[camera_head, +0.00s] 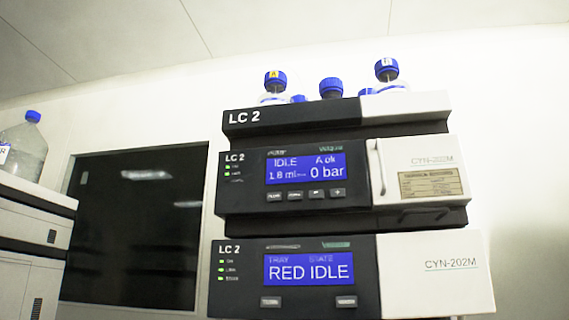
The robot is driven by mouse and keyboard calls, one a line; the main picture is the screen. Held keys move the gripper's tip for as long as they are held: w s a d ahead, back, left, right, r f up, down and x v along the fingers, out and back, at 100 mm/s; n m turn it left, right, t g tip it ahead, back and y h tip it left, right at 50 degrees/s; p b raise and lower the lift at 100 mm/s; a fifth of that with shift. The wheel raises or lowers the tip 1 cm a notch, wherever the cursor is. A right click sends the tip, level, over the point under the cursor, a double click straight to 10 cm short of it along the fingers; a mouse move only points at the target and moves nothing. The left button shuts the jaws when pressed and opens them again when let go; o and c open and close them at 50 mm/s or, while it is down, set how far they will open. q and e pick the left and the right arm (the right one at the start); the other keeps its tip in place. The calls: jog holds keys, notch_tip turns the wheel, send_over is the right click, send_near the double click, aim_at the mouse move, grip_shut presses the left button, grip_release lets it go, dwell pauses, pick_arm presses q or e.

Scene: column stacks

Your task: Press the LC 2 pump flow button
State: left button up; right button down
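The LC 2 stack stands right of the middle in the head view. Its upper module is the pump (250,212), with a blue screen (305,168) reading IDLE, 1.8 ml and 0 bar. A row of several small buttons lies under that screen. The leftmost button (274,196) seems to be labelled FLOW, but the print is too small to be sure. The module below (245,300) has a screen reading RED IDLE and two buttons under it. Neither gripper shows in the view.
Bottles with blue caps (331,87) stand on top of the LC 2 stack (290,116). Another stack (25,230) with a large bottle (24,147) is at the left edge. A dark window (135,225) is in the wall between. The space before the LC 2 front looks clear.

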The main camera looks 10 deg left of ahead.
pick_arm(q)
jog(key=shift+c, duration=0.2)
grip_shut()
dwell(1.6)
